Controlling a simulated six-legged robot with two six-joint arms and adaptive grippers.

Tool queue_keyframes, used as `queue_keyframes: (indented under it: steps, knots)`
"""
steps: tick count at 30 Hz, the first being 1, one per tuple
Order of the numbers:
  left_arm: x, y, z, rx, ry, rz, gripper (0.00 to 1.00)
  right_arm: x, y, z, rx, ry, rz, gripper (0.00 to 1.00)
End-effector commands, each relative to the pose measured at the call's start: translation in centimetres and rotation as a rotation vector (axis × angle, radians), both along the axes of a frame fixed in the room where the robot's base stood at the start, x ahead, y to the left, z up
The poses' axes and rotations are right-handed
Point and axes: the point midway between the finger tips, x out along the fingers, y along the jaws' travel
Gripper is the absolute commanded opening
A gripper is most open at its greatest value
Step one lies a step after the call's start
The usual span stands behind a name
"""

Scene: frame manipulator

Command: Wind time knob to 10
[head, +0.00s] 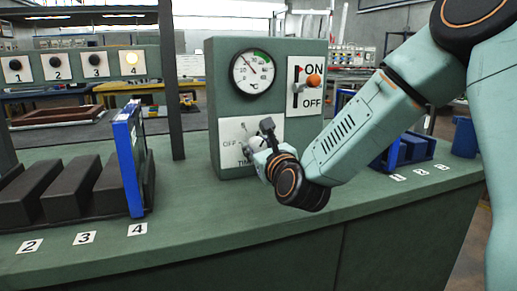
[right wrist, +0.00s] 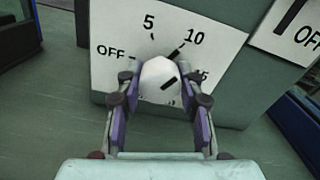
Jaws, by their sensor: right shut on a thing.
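The time knob (right wrist: 160,76) is a pale, rounded knob on a white dial plate (right wrist: 112,72) marked OFF, 5, 10 and a partly covered 15. My right gripper (right wrist: 160,92) is shut on it, with one finger on each side. A black mark on the knob's face slants up to the right, and a black line on the plate beyond it runs toward the 10. In the head view the plate (head: 231,130) is on the front of a green box, and my right gripper (head: 262,155) covers much of the dial. My left gripper is not in view.
The green box (head: 222,75) also carries a round gauge (head: 252,73) and an ON/OFF switch with an orange knob (head: 314,80). A blue frame (head: 128,160) stands at dark blocks (head: 68,190) on the left. Blue holders (head: 412,148) stand on the right.

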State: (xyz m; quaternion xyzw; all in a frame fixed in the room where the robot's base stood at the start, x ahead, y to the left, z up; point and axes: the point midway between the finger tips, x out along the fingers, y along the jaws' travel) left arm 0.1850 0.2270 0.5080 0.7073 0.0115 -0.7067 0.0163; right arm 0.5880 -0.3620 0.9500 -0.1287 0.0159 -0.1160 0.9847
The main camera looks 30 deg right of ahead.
Motion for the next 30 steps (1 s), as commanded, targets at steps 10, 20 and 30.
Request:
queue_keyframes:
  steps: [10,20,30]
  knots:
    - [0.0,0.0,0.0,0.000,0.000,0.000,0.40,0.2,-0.2,0.7,-0.006,-0.016,-0.004,0.42]
    - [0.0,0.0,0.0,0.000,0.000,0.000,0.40,0.1,-0.1,0.2,-0.003,-0.006,-0.002,0.61]
    - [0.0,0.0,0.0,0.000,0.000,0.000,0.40,-1.2,0.2,0.1,0.002,-0.003,-0.002,0.61]
